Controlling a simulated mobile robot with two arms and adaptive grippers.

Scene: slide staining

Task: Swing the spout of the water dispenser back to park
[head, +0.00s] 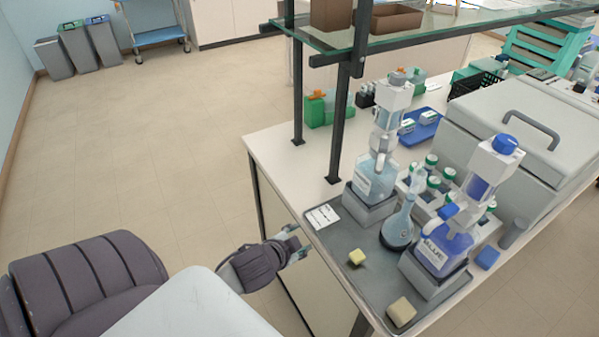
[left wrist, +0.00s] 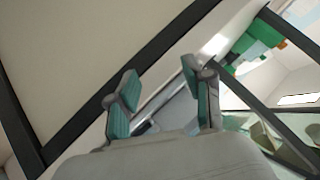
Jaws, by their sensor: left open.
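The water dispenser (head: 389,120) appears to be the one with pale, clear liquid, standing upright on a grey base at the back of the grey tray. Its spout is too small to make out for sure, and I cannot tell which way it points. My left gripper (head: 290,246) is open and empty just off the bench's left edge, in front and left of the dispenser and not touching it. In the left wrist view the two teal-padded fingers (left wrist: 163,88) stand apart with nothing between them. My right gripper is not in view.
The grey tray (head: 352,285) also holds a blue-liquid dispenser (head: 440,248), a round flask (head: 399,228), a white card (head: 322,216) and two yellowish blocks. A dark post (head: 339,120) and glass shelf (head: 370,45) stand behind. A large grey lidded box (head: 500,135) is at right.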

